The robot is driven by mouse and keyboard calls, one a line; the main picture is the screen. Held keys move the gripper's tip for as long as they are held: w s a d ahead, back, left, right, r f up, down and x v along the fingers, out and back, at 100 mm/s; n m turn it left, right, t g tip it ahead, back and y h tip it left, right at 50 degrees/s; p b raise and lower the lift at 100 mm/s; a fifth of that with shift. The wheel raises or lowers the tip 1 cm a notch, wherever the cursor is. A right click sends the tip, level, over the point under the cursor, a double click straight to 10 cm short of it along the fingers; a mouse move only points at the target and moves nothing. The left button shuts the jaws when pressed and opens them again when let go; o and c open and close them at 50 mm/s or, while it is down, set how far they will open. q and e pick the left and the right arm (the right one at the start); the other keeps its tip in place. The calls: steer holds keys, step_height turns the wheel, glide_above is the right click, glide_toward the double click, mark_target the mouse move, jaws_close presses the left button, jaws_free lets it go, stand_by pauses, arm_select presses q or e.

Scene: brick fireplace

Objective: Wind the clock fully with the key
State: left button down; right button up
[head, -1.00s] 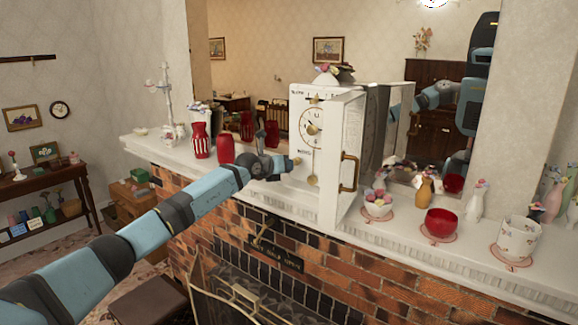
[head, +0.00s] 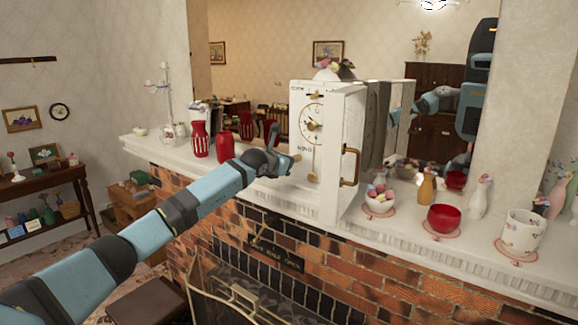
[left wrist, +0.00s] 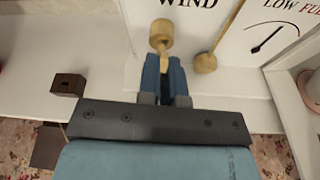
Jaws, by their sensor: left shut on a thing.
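The white clock (head: 298,140) stands on the mantel, its round dial (head: 312,124) facing left and its glazed door with a brass handle (head: 350,167) swung open. In the left wrist view the brass key (left wrist: 160,34) sits at the clock's front just under the word WIND. My left gripper (head: 286,161) is at the lower front of the clock; the left wrist view shows its fingers (left wrist: 165,68) shut on the key. A pendulum (left wrist: 206,62) hangs beside the key. A LOW–FULL gauge (left wrist: 272,38) shows its dark needle slanting up to the right. My right gripper is not seen.
Red vases (head: 199,139) stand left of the clock on the mantel (head: 270,190). A bowl of coloured balls (head: 379,203), a red bowl (head: 444,218) and a white pot (head: 522,231) stand to its right. A mirror (head: 260,60) behind reflects my body.

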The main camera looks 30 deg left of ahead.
arm_select(q)
steer(key=shift+d+m+y+b, duration=0.15)
steer(key=shift+m+y+b, duration=0.45)
steer(key=shift+m+b, duration=0.7)
steer(key=shift+r+b, duration=0.1)
steer(key=shift+b, duration=0.55)
steer(key=c, duration=1.6)
jaws_free()
steer(key=o, duration=0.4)
steer(key=shift+w+d, duration=0.15)
steer(key=shift+w, duration=0.1)
steer(key=shift+w+f, duration=0.15)
steer(key=shift+f, duration=0.1)
steer(key=o, duration=0.5)
steer(key=shift+s, duration=0.2)
steer(key=shift+c, duration=0.2)
